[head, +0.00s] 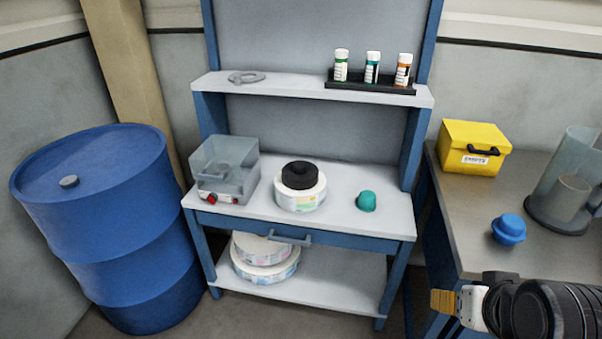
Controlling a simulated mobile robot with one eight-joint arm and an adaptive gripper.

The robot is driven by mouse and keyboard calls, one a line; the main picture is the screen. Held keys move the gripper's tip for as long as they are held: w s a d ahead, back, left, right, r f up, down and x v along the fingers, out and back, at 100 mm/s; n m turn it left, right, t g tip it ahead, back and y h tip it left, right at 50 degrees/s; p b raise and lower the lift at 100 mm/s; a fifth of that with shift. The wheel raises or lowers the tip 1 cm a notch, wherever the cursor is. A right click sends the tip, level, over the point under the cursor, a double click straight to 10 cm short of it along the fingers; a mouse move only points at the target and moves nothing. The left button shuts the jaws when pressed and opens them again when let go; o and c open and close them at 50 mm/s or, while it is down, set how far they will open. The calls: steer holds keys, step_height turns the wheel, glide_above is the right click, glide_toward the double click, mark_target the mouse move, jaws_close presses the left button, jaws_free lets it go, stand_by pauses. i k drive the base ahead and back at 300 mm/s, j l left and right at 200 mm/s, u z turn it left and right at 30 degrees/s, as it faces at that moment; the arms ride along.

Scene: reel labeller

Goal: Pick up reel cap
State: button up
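A white label reel (300,199) lies flat on the workbench. A black round cap-like piece (299,176) sits on top of its middle and looks like the reel cap. A teal rounded cap (366,201) stands on the bench to the right of the reel. My gripper (444,302) shows at the lower right, its tip pointing left, in front of the grey side table and well apart from the reel and the black piece. It touches none of these things. Its fingers are seen edge-on, so its opening cannot be made out.
A clear-covered machine (224,170) stands left of the reel. Several bottles sit in a black rack (372,86) on the upper shelf. More reels (265,262) lie below. A blue drum (110,230) is left. The grey table (480,185) holds a yellow box (473,148) and blue cap (508,229).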

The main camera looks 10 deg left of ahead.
mark_target(296, 175)
steer(key=i+j, duration=0.5)
steer(key=j, duration=0.15)
steer(key=i+j, duration=0.5)
steer(key=j, duration=0.15)
steer(key=i+j, duration=0.45)
steer(key=j, duration=0.2)
